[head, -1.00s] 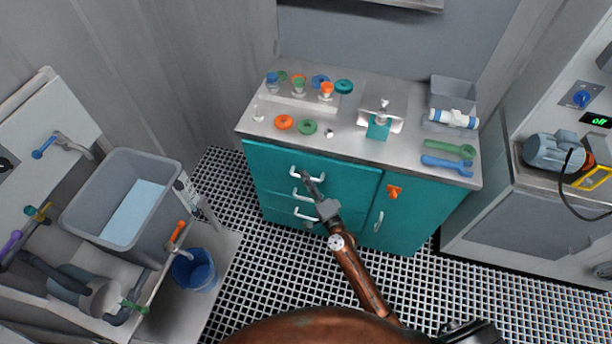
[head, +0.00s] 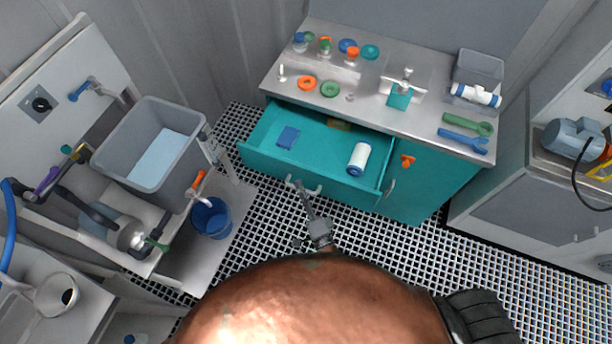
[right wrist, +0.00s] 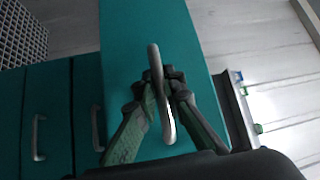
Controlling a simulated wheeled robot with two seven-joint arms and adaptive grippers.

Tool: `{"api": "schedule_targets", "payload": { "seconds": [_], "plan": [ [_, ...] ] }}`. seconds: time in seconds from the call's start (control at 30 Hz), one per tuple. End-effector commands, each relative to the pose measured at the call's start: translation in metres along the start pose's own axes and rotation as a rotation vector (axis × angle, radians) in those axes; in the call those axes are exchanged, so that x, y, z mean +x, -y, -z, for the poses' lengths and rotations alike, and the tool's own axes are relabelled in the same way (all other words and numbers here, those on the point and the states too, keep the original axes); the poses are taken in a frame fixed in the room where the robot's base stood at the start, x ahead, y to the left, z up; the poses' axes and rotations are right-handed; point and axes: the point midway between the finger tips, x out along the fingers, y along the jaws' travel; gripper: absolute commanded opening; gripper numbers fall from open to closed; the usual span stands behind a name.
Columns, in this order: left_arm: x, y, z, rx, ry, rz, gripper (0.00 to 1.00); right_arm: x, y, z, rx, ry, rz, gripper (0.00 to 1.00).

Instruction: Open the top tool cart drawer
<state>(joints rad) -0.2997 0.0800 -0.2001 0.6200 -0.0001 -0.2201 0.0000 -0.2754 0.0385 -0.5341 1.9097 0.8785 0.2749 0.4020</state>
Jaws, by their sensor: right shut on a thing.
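The teal tool cart (head: 430,185) stands ahead with a grey metal top. Its top drawer (head: 262,167) is pulled well out, and its inside shows. In it lie a blue item (head: 288,137), a white cylinder with blue ends (head: 359,158) and a small yellowish thing at the back (head: 339,124). My right gripper (head: 300,186) is at the drawer's front. In the right wrist view its fingers (right wrist: 164,92) are closed around the pale bar handle (right wrist: 160,98) of the drawer front. My left gripper is not seen.
Rings, bottles, a grey bin (head: 478,72) and wrenches (head: 464,140) lie on the cart top. A grey sink (head: 150,150) and a blue bucket (head: 211,218) stand at left. A pump (head: 572,140) sits on the right bench. Grated floor is open before the cart.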

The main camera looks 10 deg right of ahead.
Motion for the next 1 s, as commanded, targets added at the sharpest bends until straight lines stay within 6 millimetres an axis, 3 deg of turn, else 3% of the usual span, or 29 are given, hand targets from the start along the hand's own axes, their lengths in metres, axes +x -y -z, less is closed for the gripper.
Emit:
{"api": "schedule_targets", "payload": {
  "seconds": [0.2, 0.6, 0.63, 0.8, 1.0],
  "plan": [
    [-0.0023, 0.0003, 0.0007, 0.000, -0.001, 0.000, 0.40, -0.0098, 0.0023, -0.0093, 0.000, 0.000, -0.001, 0.00],
    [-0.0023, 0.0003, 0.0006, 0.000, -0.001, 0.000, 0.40, -0.0109, 0.0022, -0.0104, 0.000, 0.000, -0.001, 0.00],
    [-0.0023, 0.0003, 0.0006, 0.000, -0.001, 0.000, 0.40, -0.0108, 0.0022, -0.0104, 0.000, 0.000, -0.001, 0.11],
    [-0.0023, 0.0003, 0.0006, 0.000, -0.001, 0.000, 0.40, -0.0107, 0.0024, -0.0104, 0.000, 0.000, -0.001, 0.23],
    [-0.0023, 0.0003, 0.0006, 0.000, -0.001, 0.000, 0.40, -0.0105, 0.0027, -0.0104, 0.000, 0.000, 0.000, 0.27]
  ]
}}
